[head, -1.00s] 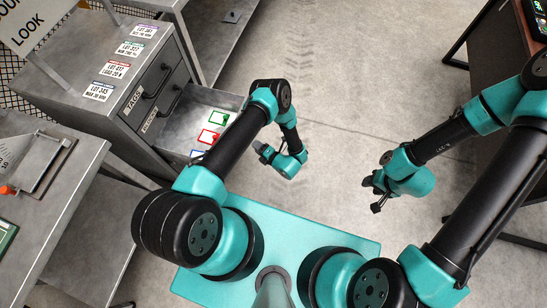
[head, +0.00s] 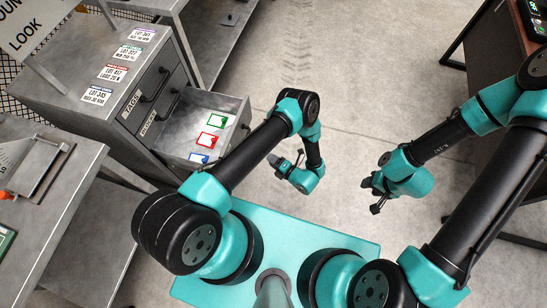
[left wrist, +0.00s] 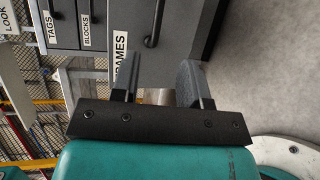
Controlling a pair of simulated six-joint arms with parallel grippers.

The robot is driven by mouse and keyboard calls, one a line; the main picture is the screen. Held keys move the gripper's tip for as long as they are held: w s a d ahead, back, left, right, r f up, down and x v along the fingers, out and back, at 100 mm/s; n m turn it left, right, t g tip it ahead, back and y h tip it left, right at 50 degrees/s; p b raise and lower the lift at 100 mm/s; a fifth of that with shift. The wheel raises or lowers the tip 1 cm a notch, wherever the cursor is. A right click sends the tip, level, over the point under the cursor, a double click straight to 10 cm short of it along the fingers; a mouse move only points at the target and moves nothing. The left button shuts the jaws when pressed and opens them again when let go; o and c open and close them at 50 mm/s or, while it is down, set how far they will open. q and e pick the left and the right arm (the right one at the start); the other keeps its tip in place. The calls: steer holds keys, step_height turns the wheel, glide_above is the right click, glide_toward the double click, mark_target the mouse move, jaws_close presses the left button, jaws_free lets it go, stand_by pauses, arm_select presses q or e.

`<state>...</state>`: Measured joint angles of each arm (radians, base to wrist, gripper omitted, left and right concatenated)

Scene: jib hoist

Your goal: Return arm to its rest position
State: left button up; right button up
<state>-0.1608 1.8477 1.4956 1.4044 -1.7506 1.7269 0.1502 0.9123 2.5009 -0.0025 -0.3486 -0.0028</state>
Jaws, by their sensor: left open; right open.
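My left arm is teal and black and reaches up over the front of my base in the head view. Its left gripper (head: 287,163) is open and empty, over bare floor to the right of the open drawer. In the left wrist view the two dark fingers (left wrist: 160,80) stand apart with nothing held between them, and drawer fronts lie beyond. My right gripper (head: 373,190) is open and empty over the floor on the right.
An open drawer (head: 241,121) of the grey cabinet (head: 110,88) holds green (head: 218,121), red (head: 206,139) and blue (head: 199,157) frames. Part of the drawer is hidden behind my left arm. A grey bench (head: 70,190) stands at left and a dark table (head: 507,75) at right.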

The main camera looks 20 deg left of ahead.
arm_select(q)
steer(key=w+a+r+m+h, duration=0.7)
steer(key=m+h, duration=0.4)
steer(key=m, duration=0.4)
steer(key=s+r+m+g+h, duration=0.4)
steer(key=s+r+m+h, duration=0.3)
steer(key=s+r+m, duration=0.5)
steer(key=s+m, duration=0.1)
steer(key=m, duration=0.3)
steer(key=shift+r+g+h, duration=0.3)
steer(key=shift+g, duration=0.1)
steer(key=shift+a, duration=0.1)
